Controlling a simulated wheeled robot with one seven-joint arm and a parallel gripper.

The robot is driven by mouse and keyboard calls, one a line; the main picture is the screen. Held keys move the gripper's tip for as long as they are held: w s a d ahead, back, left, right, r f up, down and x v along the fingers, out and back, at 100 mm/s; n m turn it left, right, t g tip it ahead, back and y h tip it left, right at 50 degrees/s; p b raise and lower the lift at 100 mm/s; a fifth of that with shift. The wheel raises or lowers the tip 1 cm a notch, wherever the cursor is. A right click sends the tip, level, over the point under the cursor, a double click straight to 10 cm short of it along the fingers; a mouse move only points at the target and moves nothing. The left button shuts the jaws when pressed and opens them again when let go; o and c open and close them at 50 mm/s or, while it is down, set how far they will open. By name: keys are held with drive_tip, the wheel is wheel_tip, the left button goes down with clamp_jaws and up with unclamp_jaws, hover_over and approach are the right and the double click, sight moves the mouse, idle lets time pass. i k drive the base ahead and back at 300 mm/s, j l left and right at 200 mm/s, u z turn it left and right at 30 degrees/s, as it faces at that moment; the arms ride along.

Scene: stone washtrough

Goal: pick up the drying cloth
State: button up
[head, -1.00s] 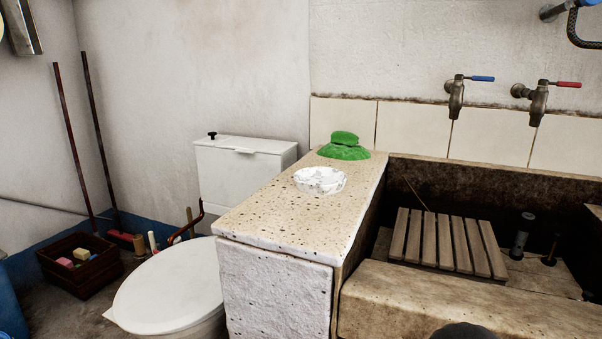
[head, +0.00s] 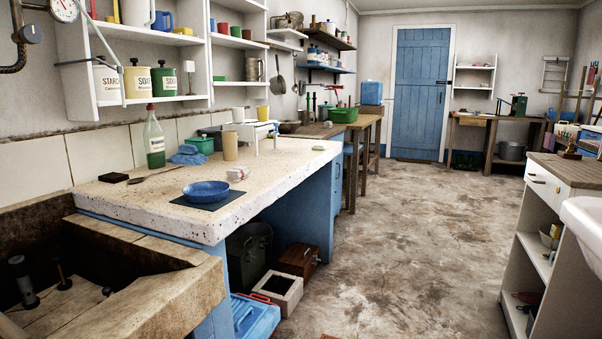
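A crumpled blue cloth-like bundle (head: 188,155) lies on the speckled stone counter (head: 120,197), just right of a green bottle (head: 154,138). A small crumpled whitish thing (head: 237,173) lies further right on the counter; I cannot tell if it is cloth. I cannot tell which thing is the drying cloth. My gripper is not in view.
A blue bowl (head: 206,190) on a dark mat, a tan cup (head: 230,146) and a small white stand (head: 250,130) are on the counter. The stone trough (head: 170,300) is at lower left. Open floor (head: 410,250) lies right of the counter, before a white cabinet (head: 540,210).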

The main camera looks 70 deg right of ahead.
sight(236, 174)
drive_tip(key=z, duration=1.95)
